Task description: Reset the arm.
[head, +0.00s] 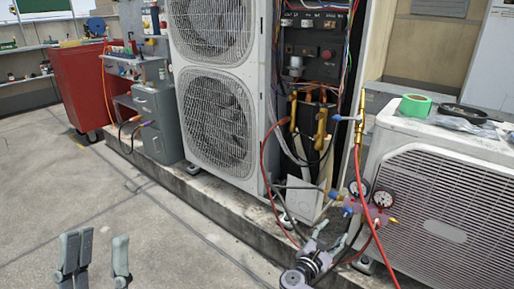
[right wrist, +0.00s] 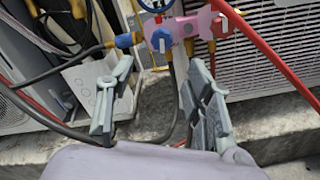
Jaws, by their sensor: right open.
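My right gripper (head: 328,238) is in front of the ledge, just left of the manifold gauge set (head: 370,208). In the right wrist view its two grey fingers (right wrist: 160,72) are apart, with no object held between them. The pink manifold body (right wrist: 190,28) with its blue knob shows just beyond the fingertips; I cannot tell whether they touch it. My left gripper (head: 97,243) is low at the left over the bare floor, its two fingers apart and empty.
A tall condenser (head: 215,100) stands on the concrete ledge, with open wiring beside it. A low condenser (head: 440,200) at right carries green tape (head: 415,105). A red hose (head: 365,185) hangs by the gauges. A red cart (head: 82,85) stands at back left. The left floor is clear.

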